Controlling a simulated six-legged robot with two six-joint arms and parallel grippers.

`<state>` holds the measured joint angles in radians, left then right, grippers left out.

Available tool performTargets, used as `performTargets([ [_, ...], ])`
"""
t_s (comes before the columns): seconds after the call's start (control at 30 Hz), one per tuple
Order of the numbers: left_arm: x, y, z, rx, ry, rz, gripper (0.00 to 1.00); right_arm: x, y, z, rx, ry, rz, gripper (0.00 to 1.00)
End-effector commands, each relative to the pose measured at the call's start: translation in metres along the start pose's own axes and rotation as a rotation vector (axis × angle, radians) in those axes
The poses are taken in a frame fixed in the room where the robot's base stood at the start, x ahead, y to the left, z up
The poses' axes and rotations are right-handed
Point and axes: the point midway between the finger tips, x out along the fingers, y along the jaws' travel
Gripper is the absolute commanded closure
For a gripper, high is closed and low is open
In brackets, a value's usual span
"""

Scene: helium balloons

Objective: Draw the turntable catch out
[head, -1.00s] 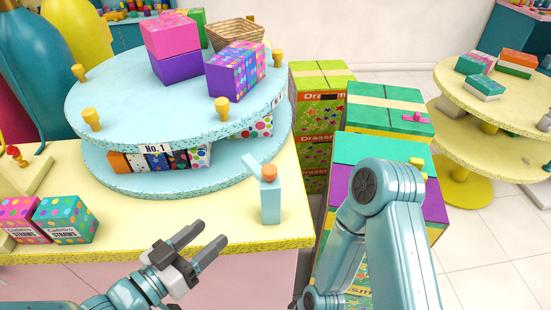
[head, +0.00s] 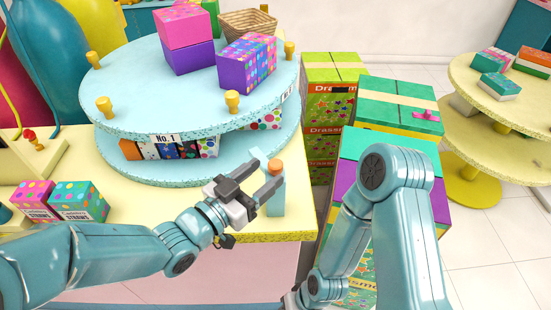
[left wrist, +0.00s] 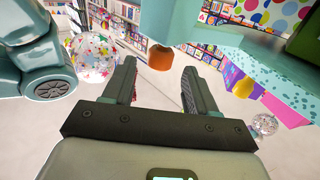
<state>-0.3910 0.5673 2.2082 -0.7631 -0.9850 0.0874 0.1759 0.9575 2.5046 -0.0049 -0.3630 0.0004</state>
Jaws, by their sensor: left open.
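The two-tier light-blue turntable (head: 190,100) stands on the cream table. The turntable catch is a light-blue post (head: 277,200) with an orange knob (head: 275,165), close to the lower tier's right front edge. My left gripper (head: 266,172) is open at the catch, its fingers pointing at the knob and partly covering the post. In the left wrist view the orange knob (left wrist: 160,56) shows between the two open fingertips; I cannot tell whether they touch it.
Spotted straws boxes (head: 80,200) sit at the table's left front. Yellow pegs (head: 232,100) and gift boxes (head: 245,62) are on the upper tier. Stacked gift boxes (head: 398,105) stand right of the table, with a round yellow stand (head: 500,110) beyond.

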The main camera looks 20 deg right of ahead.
Motion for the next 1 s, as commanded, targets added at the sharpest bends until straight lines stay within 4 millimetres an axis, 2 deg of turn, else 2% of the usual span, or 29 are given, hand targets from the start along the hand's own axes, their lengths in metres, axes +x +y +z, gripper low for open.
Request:
performTargets([
  [0.1,0.024,0.001,-0.002,0.000,0.001,0.002,0.43,-0.007,-0.003,0.000,0.000,0.000,0.000,0.57],
  [0.23,0.039,0.001,-0.001,-0.001,-0.001,0.000,0.43,-0.010,-0.004,0.000,0.000,0.000,0.000,0.57],
  [0.6,0.046,0.000,0.000,-0.001,0.000,-0.001,0.43,-0.011,-0.004,0.000,0.000,0.000,0.000,0.57],
  [0.63,0.046,0.000,0.000,-0.001,0.000,-0.001,0.49,-0.011,-0.004,0.000,0.000,0.000,0.000,0.57],
  [0.7,0.046,0.000,0.000,-0.001,0.000,-0.001,0.72,-0.011,-0.004,0.000,0.000,0.000,0.000,0.57],
  [0.8,0.046,0.000,0.000,-0.001,0.000,-0.001,1.00,-0.011,-0.004,0.000,0.000,0.000,0.000,0.57],
  [1.0,0.045,0.000,-0.008,0.002,0.004,-0.001,1.00,-0.010,-0.004,0.000,0.000,0.000,0.000,0.57],
])
